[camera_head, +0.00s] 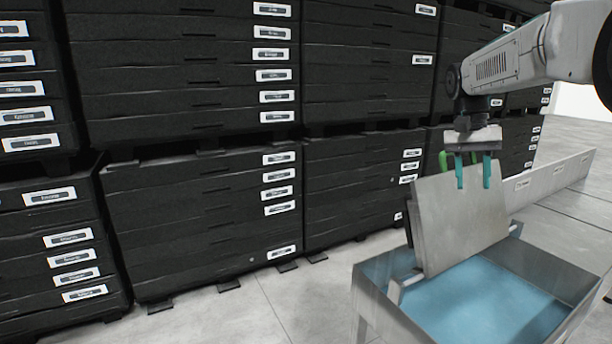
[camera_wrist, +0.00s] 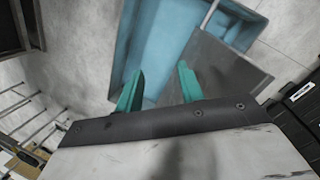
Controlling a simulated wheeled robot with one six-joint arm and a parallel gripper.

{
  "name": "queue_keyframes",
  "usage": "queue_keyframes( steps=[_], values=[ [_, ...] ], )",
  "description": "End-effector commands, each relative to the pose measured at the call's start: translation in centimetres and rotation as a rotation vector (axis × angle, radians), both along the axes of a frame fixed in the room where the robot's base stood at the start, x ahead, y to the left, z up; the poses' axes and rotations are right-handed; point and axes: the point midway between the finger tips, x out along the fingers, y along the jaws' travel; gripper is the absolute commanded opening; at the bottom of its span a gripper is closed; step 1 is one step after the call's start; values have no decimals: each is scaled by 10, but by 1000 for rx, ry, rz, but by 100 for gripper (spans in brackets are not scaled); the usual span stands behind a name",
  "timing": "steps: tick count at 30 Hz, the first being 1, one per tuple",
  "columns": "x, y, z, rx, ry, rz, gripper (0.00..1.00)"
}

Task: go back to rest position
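My gripper (camera_head: 473,184) hangs from the arm at the right of the head view, pointing down. Its two teal fingers are apart with nothing seen between them; they also show apart in the wrist view (camera_wrist: 160,70). A flat grey metal panel (camera_head: 462,222) stands tilted at the basin, right beside and below the fingers in the head view. In the wrist view the panel (camera_wrist: 215,75) is at the right, partly behind the right finger. I cannot tell whether a finger touches it. A small green part (camera_head: 443,161) shows left of the fingers.
An open metal basin with a blue inside (camera_head: 480,300) stands below; it also shows in the wrist view (camera_wrist: 160,45). Stacked black crates (camera_head: 200,215) fill the left and back. A low pale barrier (camera_head: 550,178) runs along the right. Floor (camera_head: 290,300) is clear before the crates.

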Motion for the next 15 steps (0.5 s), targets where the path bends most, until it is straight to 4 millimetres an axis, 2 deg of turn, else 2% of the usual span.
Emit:
queue_keyframes(
  steps=[1, 8, 15],
  values=[
    [-23, 9, 1, 16, -12, 44, 38],
    [-128, 45, -16, 86, -70, 241, 38],
    [-237, 74, -48, 129, -142, 392, 38]
  ],
)
